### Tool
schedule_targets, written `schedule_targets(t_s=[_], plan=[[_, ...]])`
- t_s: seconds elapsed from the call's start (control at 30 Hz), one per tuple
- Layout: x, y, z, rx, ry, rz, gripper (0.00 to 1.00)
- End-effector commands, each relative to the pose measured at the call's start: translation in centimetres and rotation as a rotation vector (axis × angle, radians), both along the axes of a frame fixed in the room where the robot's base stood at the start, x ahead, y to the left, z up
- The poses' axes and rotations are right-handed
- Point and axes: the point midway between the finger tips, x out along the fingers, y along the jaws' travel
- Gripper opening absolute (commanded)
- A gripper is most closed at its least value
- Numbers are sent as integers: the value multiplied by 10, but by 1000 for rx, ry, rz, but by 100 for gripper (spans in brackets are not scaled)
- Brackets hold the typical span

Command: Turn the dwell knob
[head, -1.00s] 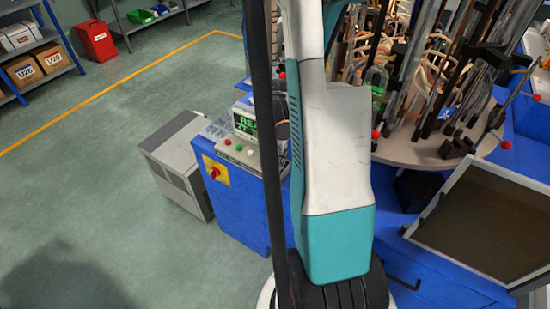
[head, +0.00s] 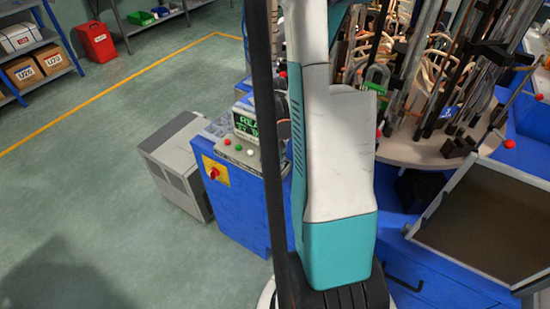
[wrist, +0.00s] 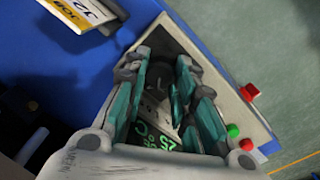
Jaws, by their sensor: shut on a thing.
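My gripper (wrist: 164,65) is at the control panel (wrist: 205,75) in the wrist view, its teal fingers closed in around a small dark thing. That thing appears to be the dwell knob; it is mostly hidden between the fingertips, so its pointer cannot be read. A display with green characters (wrist: 158,140) shows partly below the fingers. In the head view the screen (head: 245,125) of the blue machine (head: 235,200) shows green text, cut off by my arm.
Beside the fingers are a green button (wrist: 232,130) and a red button (wrist: 246,144). A red switch on a yellow plate (head: 216,172) is on the machine's front. A grey box (head: 175,165) stands to its left. A crowded round table (head: 425,150) stands at right. Floor at left is clear.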

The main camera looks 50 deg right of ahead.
Motion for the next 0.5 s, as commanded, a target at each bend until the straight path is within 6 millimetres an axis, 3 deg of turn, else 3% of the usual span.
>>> schedule_targets(t_s=[0.03, 0.07, 0.1, 0.5], plan=[[0, 0, 0, 0, 0, 0, 1], [0, 0, 0, 0, 0, 0, 32], [0, 0, 0, 0, 0, -1, 34], [0, 0, 0, 0, 0, -1, 34]])
